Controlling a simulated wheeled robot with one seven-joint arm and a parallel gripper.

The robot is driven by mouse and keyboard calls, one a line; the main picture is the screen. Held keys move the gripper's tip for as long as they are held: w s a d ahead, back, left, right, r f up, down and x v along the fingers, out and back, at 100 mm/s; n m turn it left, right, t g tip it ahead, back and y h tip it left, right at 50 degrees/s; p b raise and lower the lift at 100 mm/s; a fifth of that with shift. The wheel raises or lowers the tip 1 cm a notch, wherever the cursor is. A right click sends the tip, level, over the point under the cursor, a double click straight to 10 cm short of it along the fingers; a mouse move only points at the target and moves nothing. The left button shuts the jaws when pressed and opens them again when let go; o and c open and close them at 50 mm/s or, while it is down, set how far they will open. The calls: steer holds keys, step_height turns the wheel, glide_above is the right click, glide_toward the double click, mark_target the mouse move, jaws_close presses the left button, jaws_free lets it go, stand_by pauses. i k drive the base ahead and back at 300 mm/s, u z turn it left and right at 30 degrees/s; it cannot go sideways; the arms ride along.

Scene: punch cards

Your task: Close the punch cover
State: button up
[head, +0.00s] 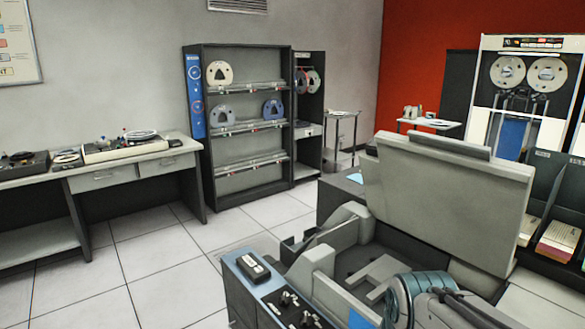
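The punch cover (440,205) is a large grey panel with a dark handle-like strip along its top edge. It stands raised and leans back at the rear of the punch machine (262,302), so the cover is open. The machine's open bay shows in front of it, with grey brackets and a flat grey plate inside. A ribbed teal and grey part, which looks like my arm, fills the bottom right and hides part of the bay. My gripper's fingers are not visible, so I cannot see where they are relative to the cover.
A black box (253,266) and several knobs sit on the machine's blue-edged front panel. A desk (95,172) stands at left and a dark shelf rack (240,148) behind. A tape unit (527,78) and bins with card stacks stand at right. The tiled floor at left is clear.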

mark_target(466, 202)
steer(key=k, duration=0.5)
steer(key=u, duration=1.9)
steer(key=i, duration=1.15)
steer(key=z, duration=2.9)
steer(key=i, duration=0.5)
